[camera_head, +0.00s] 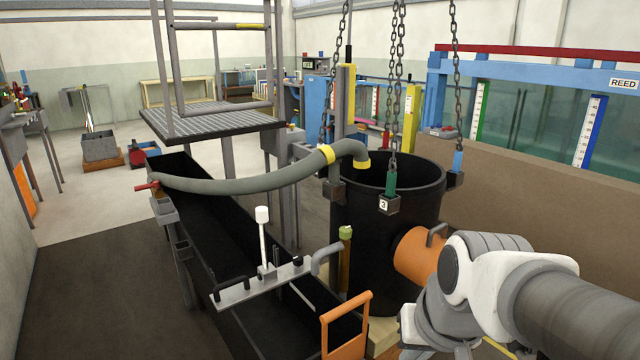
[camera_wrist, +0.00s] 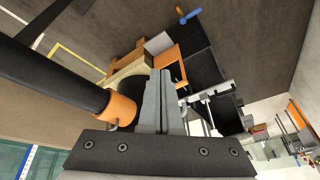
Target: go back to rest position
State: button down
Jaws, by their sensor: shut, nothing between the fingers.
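My gripper (camera_wrist: 164,84) shows in the wrist view as two grey fingers pressed together with nothing between them. It points past the orange-collared outlet (camera_wrist: 119,108) of the black tank, which lies close on its left. In the head view my white and grey arm reaches in from the lower right, in front of the tank's orange outlet (camera_head: 414,255). My gripper's fingers cannot be made out in that view.
The black tank (camera_head: 362,225) hangs by chains (camera_head: 397,80). A long black trough (camera_head: 215,235) with a grey hose (camera_head: 250,184) runs on the left. An orange frame (camera_head: 347,325) stands low in front. A brown wall panel and glass flume (camera_head: 535,120) stand on the right. Dark floor (camera_head: 90,290) lies clear at left.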

jog(key=s+r+p, duration=0.2)
jog(key=r+p, duration=0.6)
jog(key=r, duration=0.2)
jog(key=s+d+r+n+t+p, duration=0.1)
jog(key=s+r+p, duration=0.1)
jog(key=r+p, duration=0.6)
jog(key=shift+s+d+r+h, duration=0.3)
jog(key=shift+s+r, duration=0.1)
jog(key=shift+r, duration=0.45)
jog(key=shift+a, duration=0.15)
